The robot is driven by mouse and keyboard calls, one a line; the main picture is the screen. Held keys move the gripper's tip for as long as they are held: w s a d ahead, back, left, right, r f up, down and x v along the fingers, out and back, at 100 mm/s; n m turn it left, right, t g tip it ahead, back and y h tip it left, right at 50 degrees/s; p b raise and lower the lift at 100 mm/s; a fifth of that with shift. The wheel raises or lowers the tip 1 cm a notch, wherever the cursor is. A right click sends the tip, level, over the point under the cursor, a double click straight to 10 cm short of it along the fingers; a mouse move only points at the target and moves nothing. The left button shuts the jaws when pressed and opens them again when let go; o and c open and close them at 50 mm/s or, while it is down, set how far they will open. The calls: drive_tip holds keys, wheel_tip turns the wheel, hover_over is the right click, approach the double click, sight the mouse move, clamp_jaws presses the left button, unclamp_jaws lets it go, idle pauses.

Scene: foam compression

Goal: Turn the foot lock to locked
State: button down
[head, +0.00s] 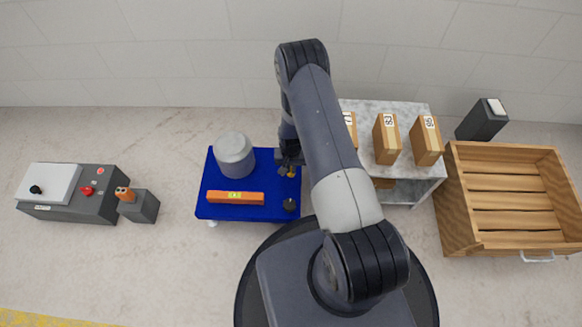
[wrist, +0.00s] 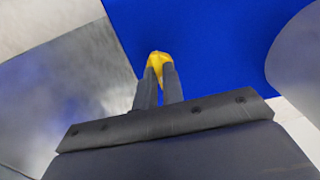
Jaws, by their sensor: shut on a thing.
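A blue-topped stand (head: 225,211) holds a small yellow piece (head: 292,174) near its right edge, which appears to be the foot lock. In the wrist view the yellow piece (wrist: 158,59) sits between my fingertips against the blue surface. My gripper (head: 287,165) is shut on it; in the wrist view my gripper (wrist: 160,78) shows two dark fingers close together on its sides. The fingers hide much of the piece, and I cannot read a locked or unlocked mark.
On the stand are a grey cylinder (head: 235,156), an orange spirit level (head: 235,197) and a black knob (head: 289,206). A marble shelf (head: 402,110) with boxes is close on the right, then a wooden crate (head: 452,212). A control box (head: 92,205) stands far left.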

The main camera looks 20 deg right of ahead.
drive_tip(key=m+b, duration=0.2)
drive_tip(key=m, duration=0.1)
drive_tip(key=shift+f+m, duration=0.1)
drive_tip(key=shift+m, duration=0.3)
drive_tip(key=m+b, duration=0.2)
drive_tip(key=m, duration=0.3)
drive_tip(key=shift+m+b, duration=0.3)
drive_tip(key=m+b, duration=0.1)
drive_tip(key=m, duration=0.3)
drive_tip(key=shift+m+b, duration=0.55)
drive_tip(key=shift+m, duration=1.65)
drive_tip(key=c, duration=1.5)
unclamp_jaws()
